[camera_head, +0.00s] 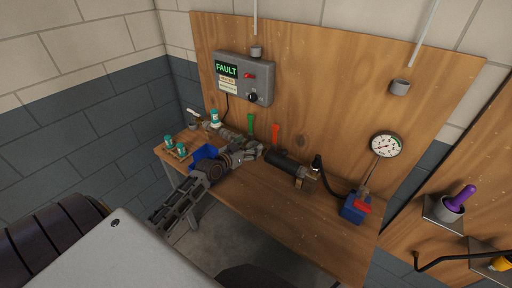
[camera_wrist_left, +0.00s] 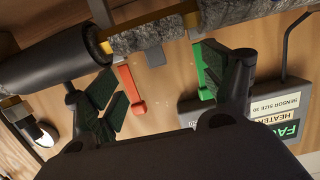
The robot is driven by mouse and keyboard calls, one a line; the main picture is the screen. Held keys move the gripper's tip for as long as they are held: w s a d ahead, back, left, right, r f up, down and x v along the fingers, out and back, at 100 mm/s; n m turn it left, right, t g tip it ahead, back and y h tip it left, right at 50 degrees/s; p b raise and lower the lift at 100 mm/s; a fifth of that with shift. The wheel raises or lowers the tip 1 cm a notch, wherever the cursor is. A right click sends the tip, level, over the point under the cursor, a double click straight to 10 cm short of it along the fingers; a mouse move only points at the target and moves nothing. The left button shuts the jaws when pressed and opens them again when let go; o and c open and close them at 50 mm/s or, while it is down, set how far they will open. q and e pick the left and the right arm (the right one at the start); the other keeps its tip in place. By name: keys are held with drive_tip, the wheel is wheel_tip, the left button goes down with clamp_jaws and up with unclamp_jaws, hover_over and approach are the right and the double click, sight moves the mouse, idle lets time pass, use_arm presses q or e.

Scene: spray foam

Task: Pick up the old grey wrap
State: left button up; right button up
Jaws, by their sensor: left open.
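The old grey wrap is a rough, speckled grey sleeve around the pipe. In the left wrist view it runs along the top as a piece in the middle (camera_wrist_left: 145,36) and another at the right (camera_wrist_left: 222,11), with a yellow band between them. In the head view a grey stretch of it (camera_head: 229,134) shows behind my left gripper (camera_head: 248,152), partly hidden by it. In the left wrist view my left gripper (camera_wrist_left: 165,88) is open and empty, its fingers spread below the wrap. I cannot tell whether a finger touches it. My right gripper is out of view.
A black sleeve (camera_wrist_left: 45,62) covers the pipe beside the wrap. A red-orange handled tool (camera_wrist_left: 131,85) and a green one (camera_wrist_left: 203,70) hang on the board.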

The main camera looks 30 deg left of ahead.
sight(255, 142)
use_arm(q)
drive_tip(key=shift+p+x, duration=0.5)
drive_tip(key=shift+x, duration=2.05)
drive_tip(key=shift+d, duration=0.15)
drive_tip(key=shift+c, duration=0.2)
drive_tip(key=c, duration=0.6)
